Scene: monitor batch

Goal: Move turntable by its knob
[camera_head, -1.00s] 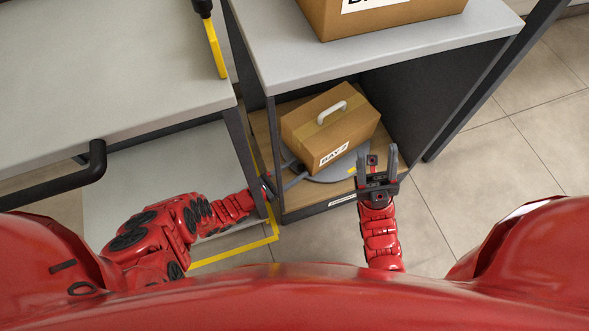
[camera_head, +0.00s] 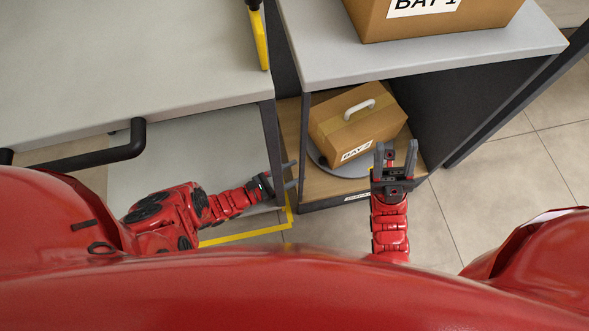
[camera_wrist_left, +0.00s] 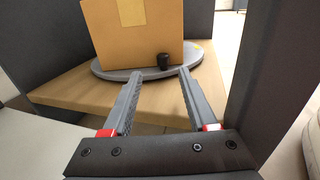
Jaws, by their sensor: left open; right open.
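The turntable (camera_head: 345,171) is a grey disc on the lower wooden shelf, under a cardboard box (camera_head: 352,128) with a white handle and a BAY 2 label. Its rim also shows in the left wrist view (camera_wrist_left: 112,74). My left gripper (camera_head: 291,175) is open and empty, outside the shelf front at left. In its wrist view the knob appears between and beyond the fingertips. My right gripper (camera_head: 396,149) is open and empty, before the shelf's right part.
A BAY 1 box (camera_head: 430,18) stands on the grey top (camera_head: 410,60) above. A grey table (camera_head: 130,60) with a black rail is at left. A dark post (camera_head: 272,150) stands near my left gripper. Tiled floor (camera_head: 500,185) is free at right.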

